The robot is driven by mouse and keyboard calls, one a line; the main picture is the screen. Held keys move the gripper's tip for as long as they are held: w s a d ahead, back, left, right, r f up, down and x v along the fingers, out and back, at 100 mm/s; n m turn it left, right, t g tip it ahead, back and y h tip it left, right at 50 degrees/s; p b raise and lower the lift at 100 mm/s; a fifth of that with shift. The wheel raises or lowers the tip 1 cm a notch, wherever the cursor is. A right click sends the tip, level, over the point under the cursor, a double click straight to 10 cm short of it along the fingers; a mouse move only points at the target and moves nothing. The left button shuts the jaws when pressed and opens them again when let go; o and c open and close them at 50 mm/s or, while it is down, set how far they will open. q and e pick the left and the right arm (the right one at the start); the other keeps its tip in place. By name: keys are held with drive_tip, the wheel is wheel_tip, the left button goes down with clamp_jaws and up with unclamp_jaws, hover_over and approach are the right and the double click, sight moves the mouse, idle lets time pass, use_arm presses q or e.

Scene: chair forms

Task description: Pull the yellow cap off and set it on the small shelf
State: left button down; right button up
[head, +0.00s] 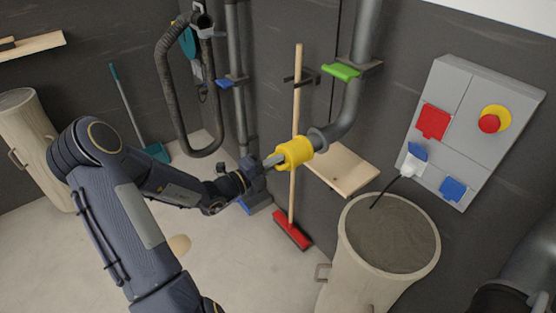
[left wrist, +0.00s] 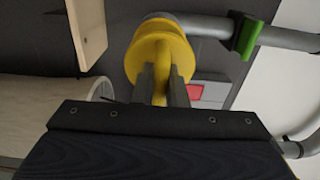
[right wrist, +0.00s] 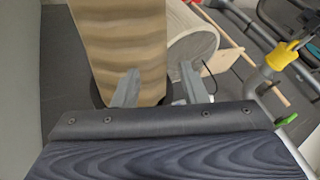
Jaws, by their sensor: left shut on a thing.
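The yellow cap (head: 295,152) is at the open end of the grey pipe (head: 347,112), by its flange; I cannot tell whether it is still seated on it. My left gripper (head: 272,161) is shut on the cap's near side. The left wrist view shows the cap (left wrist: 158,52) between the fingers (left wrist: 160,85), with the pipe behind it. The small wooden shelf (head: 345,170) is on the wall, just right of and below the cap, and its visible top is bare. My right gripper (right wrist: 160,85) is open, with nothing between its fingers.
A tall bin (head: 350,240) stands below the shelf. A broom with a red head (head: 292,232) leans close behind the cap. A grey switch panel (head: 470,125) is at the right.

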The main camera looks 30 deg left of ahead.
use_arm(q)
drive_tip(key=shift+p+v, duration=0.8)
drive_tip(key=shift+v, duration=1.15)
drive_tip(key=shift+p+v, duration=1.15)
drive_tip(key=shift+v, duration=1.35)
drive_tip(key=shift+d, duration=0.15)
